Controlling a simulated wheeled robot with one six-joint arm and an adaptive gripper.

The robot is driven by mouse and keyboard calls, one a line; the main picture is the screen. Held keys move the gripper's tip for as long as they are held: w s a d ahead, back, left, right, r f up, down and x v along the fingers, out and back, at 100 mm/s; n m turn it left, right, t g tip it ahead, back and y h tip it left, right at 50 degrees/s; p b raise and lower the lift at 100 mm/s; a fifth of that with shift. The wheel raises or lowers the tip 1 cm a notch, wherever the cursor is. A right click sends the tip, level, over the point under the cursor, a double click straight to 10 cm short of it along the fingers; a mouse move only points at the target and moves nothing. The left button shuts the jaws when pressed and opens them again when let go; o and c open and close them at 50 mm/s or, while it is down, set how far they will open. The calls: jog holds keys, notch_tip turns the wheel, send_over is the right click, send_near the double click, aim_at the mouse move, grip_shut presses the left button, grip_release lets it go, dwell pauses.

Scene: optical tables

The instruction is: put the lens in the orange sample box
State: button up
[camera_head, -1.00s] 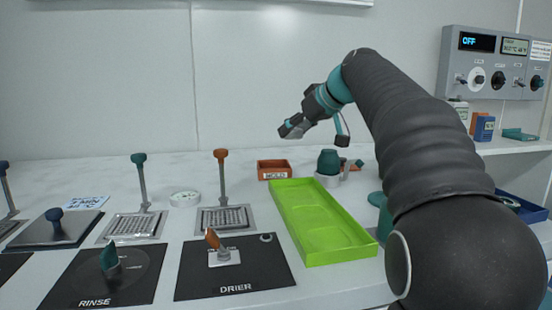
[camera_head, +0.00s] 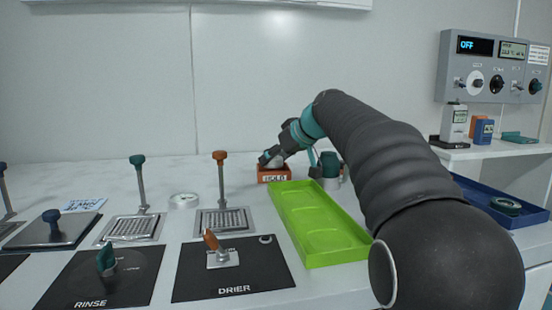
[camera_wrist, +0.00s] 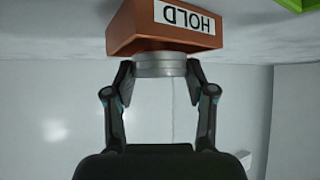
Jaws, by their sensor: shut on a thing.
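The orange sample box (camera_head: 273,179) with a HOLD label stands at the back of the table, left of the green tray's far end. It also shows, upside down, in the wrist view (camera_wrist: 130,27). My gripper (camera_head: 271,161) is right at the top of the box. In the wrist view my gripper (camera_wrist: 160,72) is shut on a pale silver round piece, the lens (camera_wrist: 160,64). The lens lies at the box's rim edge, and part of it may be hidden by the box. I cannot tell whether it is inside or only just over it.
The lime green tray (camera_head: 345,247) lies in front and to the right of the box. A dark green-topped piece (camera_head: 329,163) stands close right of the box.

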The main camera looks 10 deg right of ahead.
jog(key=shift+f, duration=0.1)
jog(key=shift+f+b, duration=0.35)
jog(key=shift+b, duration=0.05)
jog(key=shift+f, duration=0.2)
jog(key=o, duration=1.3)
jog(key=shift+r+p, duration=0.35)
jog(key=shift+r, duration=0.2)
jog(key=v, duration=1.2)
jog(key=shift+r, duration=0.15)
